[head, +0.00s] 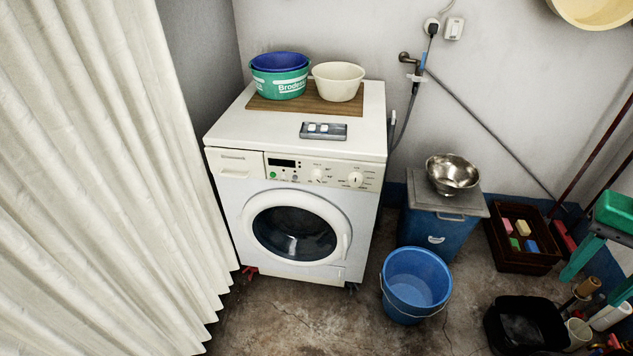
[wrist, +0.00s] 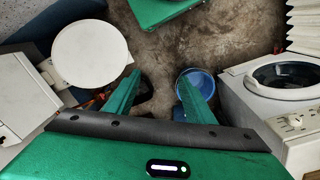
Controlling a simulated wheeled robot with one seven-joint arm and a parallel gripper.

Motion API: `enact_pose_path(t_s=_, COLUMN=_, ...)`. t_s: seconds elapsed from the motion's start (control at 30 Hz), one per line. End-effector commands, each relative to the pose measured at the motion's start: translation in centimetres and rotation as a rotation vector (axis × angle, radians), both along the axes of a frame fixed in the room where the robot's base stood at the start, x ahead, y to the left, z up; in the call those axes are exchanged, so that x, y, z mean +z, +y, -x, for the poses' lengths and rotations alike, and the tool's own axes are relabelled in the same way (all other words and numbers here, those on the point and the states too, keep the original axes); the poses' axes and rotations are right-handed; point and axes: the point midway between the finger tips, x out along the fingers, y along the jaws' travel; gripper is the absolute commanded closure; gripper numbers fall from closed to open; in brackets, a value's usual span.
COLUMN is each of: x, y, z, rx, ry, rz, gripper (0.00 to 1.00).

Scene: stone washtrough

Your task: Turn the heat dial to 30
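The white washing machine (head: 290,215) stands against the back wall with its round door shut. Its front panel carries two white knobs: a left one (head: 317,174) with small degree marks around it, which looks like the heat dial, and a right one (head: 355,179) with longer labels. The marks are too small to read its setting surely. In the wrist view the machine (wrist: 262,100) is at the right edge, with a knob (wrist: 295,121) on its panel. My gripper (wrist: 160,78) is open and empty, its green fingers apart from the machine. It is not clearly seen in the head view.
A blue bucket (head: 415,285) stands on the floor right of the machine, before a lidded blue bin (head: 433,232) holding a steel bowl (head: 453,173). Basins (head: 338,82) and a small tray (head: 323,131) rest on the machine. A white curtain (head: 100,190) hangs left. Floor before the machine is clear.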

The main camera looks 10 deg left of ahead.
Motion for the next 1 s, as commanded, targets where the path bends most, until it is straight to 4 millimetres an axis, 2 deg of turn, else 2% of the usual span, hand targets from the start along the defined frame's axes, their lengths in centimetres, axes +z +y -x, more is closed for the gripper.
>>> enact_pose_path(t_s=0.03, x=-0.5, y=-0.1, z=-1.5, rx=-0.006, ry=0.016, rz=0.024, gripper=0.51)
enact_pose_path(t_s=0.3, x=-3.2, y=-0.9, z=-9.7, rx=-0.108, ry=0.014, rz=0.221, gripper=0.51)
enact_pose_path(t_s=0.57, x=-6.0, y=0.7, z=-17.7, rx=-0.155, ry=-0.070, rz=0.438, gripper=0.51)
enact_pose_path(t_s=0.77, x=-8.1, y=3.8, z=-23.7, rx=-0.152, ry=-0.199, rz=0.597, gripper=0.51)
enact_pose_path(t_s=0.87, x=-9.1, y=6.0, z=-26.5, rx=-0.137, ry=-0.284, rz=0.666, gripper=0.51)
enact_pose_path(t_s=1.0, x=-10.4, y=9.9, z=-30.1, rx=-0.100, ry=-0.424, rz=0.748, gripper=0.51)
